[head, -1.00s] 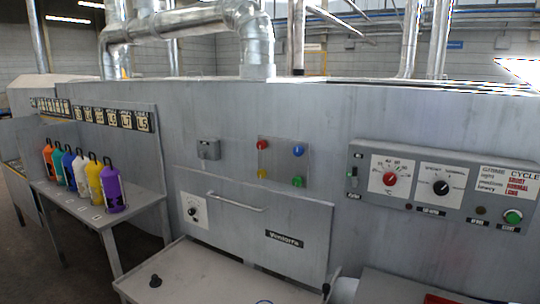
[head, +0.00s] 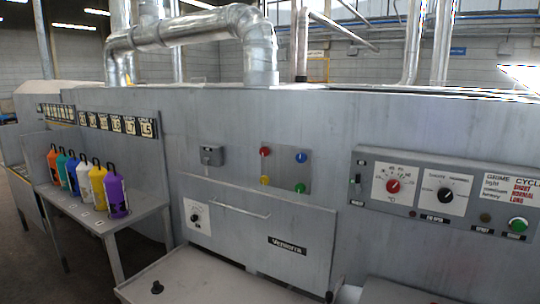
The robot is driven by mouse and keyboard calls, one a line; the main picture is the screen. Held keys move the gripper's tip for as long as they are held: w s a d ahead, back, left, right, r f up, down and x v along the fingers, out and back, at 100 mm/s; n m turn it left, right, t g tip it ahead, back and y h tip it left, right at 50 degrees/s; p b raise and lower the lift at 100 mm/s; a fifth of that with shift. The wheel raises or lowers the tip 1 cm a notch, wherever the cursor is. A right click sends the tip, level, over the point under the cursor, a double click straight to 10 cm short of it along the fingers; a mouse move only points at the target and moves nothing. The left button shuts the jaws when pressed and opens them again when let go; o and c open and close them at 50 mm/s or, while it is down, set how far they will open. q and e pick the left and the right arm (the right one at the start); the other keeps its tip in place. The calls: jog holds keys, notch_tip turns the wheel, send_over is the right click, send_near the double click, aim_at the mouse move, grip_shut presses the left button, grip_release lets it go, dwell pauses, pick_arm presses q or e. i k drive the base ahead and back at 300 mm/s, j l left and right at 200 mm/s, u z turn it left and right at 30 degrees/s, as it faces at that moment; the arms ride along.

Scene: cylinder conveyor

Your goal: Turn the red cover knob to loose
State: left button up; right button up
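A small square cover plate (head: 283,170) on the front of the grey machine carries four coloured knobs. The red knob (head: 265,151) is at its upper left, the blue knob (head: 301,157) at upper right, the yellow knob (head: 264,180) at lower left and the green knob (head: 300,188) at lower right. The red knob is too small to tell how it is turned. Neither of my grippers is in view, and nothing covers the plate.
A control panel (head: 465,168) to the right has another red dial (head: 393,186), a black dial (head: 445,194) and a green button (head: 518,224). Below the plate is a drawer front (head: 285,225) with a handle. Coloured bottles stand on a bench (head: 140,212) at left.

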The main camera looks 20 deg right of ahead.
aim_at(264, 151)
jog(key=i+z, duration=0.1)
jog(key=z, duration=1.35)
jog(key=j+z, duration=0.6)
jog(key=z, duration=0.15)
jog(key=j+z, duration=0.35)
jog(key=k+j+z, duration=0.1)
jog(key=j+z, duration=0.25)
jog(key=k+j+z, duration=0.15)
jog(key=j+z, duration=0.2)
jog(key=j, duration=0.2)
jog(key=k+j+z, duration=0.1)
jog(key=j, duration=0.25)
jog(key=k+j+z, duration=0.25)
jog(key=k+j, duration=0.15)
jog(key=j, duration=0.2)
jog(key=k+j, duration=0.25)
jog(key=j, duration=0.2)
jog(key=k+j, duration=0.3)
jog(key=j, duration=0.15)
